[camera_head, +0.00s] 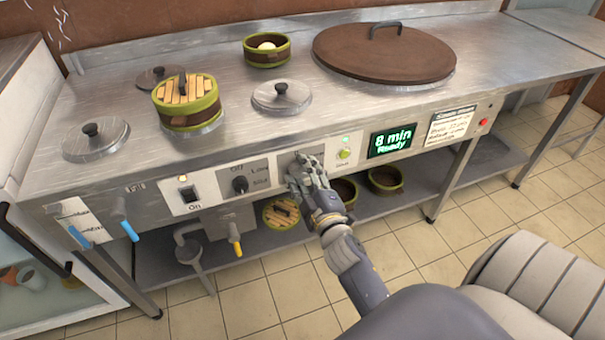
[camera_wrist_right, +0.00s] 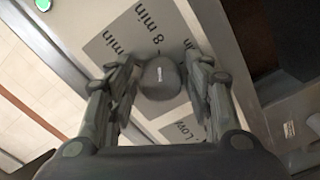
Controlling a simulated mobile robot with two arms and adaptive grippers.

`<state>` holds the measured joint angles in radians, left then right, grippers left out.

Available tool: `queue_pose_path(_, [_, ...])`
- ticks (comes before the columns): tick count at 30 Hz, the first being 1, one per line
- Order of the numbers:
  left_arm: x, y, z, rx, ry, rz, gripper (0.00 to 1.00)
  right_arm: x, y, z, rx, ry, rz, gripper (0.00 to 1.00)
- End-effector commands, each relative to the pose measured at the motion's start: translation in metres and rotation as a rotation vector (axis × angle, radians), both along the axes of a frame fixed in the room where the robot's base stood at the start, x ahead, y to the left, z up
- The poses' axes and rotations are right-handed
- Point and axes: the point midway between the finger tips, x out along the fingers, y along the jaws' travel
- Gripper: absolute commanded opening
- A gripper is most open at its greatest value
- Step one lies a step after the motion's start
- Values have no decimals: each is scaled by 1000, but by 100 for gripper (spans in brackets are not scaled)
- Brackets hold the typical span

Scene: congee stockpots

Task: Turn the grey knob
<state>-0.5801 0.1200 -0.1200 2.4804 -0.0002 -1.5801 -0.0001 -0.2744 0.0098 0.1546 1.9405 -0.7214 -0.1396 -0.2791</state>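The grey knob (camera_wrist_right: 160,78) shows in the right wrist view, on a grey label plate printed with minute settings. My right gripper (camera_wrist_right: 160,72) is open, with one finger on each side of the knob. Small gaps seem to show between fingers and knob; contact is unclear. In the head view, my right gripper (camera_head: 301,164) is at the front panel, over the grey label right of a dark knob (camera_head: 240,184) marked Off and Low. My left gripper is not in view.
The panel has an On switch (camera_head: 188,193), a lit green button (camera_head: 345,154), a display (camera_head: 392,141) reading "8 min Ready", and a red button (camera_head: 483,122). Steamers, lids and a large brown lid (camera_head: 384,55) are on the counter above. A lower shelf holds baskets.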

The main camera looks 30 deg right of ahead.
Motion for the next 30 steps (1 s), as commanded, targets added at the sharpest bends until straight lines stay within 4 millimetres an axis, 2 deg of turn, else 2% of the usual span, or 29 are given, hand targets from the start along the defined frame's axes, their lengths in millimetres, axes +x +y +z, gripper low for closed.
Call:
queue_pose_path(12, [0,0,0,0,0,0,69,-4,2,-1,0,1,2,57])
queue_pose_path(24, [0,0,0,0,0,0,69,-57,14,-1,3,2,-1,57])
queue_pose_path(30, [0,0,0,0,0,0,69,-72,18,0,0,0,0,57])
